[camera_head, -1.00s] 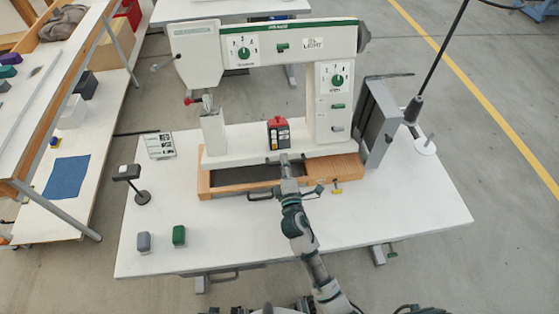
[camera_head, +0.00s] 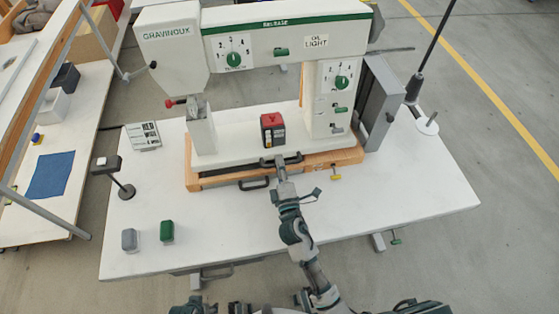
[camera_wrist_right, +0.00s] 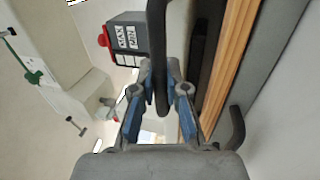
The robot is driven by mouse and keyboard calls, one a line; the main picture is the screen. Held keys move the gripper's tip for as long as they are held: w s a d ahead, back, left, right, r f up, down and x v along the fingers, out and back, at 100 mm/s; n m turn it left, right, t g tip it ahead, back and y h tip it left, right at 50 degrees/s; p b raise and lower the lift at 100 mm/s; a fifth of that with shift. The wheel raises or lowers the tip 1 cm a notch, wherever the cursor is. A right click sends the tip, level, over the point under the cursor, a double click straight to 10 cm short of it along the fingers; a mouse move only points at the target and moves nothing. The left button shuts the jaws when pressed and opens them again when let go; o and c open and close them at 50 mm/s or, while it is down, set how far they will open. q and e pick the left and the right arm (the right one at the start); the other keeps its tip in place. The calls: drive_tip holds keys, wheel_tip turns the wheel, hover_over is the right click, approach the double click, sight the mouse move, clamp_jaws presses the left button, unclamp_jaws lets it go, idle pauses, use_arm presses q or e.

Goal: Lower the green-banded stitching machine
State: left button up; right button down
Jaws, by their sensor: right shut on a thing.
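The green-banded stitching machine (camera_head: 265,37) is a large white machine on the table, with its white bed above a wooden base (camera_head: 350,157). Only a narrow dark strip of the base's recess shows in front of the bed. My right gripper (camera_head: 281,164) is at the bed's front edge, shut on a black bar handle (camera_head: 294,159). In the right wrist view the handle (camera_wrist_right: 157,40) passes between the blue-padded fingers of my right gripper (camera_wrist_right: 161,90).
A red and black box (camera_head: 272,131) is on the bed. A second black handle (camera_head: 254,183) is on the base's front. Green (camera_head: 167,231) and grey (camera_head: 129,240) blocks and a small black stand (camera_head: 123,189) are on the white table (camera_head: 400,205). Its front right is clear.

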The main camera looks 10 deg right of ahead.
use_arm(q)
drive_tip(key=shift+r, duration=0.35)
use_arm(e)
drive_tip(key=shift+a+f, duration=0.1)
drive_tip(key=shift+f, duration=0.05)
drive_tip(key=c, duration=1.5)
unclamp_jaws()
drive_tip(key=shift+c, duration=0.2)
drive_tip(key=shift+o, duration=0.5)
drive_tip(key=shift+w, duration=0.15)
use_arm(q)
drive_tip(key=shift+a+f, duration=0.1)
use_arm(e)
drive_tip(key=shift+a, duration=0.1)
drive_tip(key=s, duration=0.5)
drive_tip(key=s+f, duration=0.1)
drive_tip(key=s, duration=0.1)
drive_tip(key=shift+s+f, duration=0.1)
drive_tip(key=shift+s, duration=0.1)
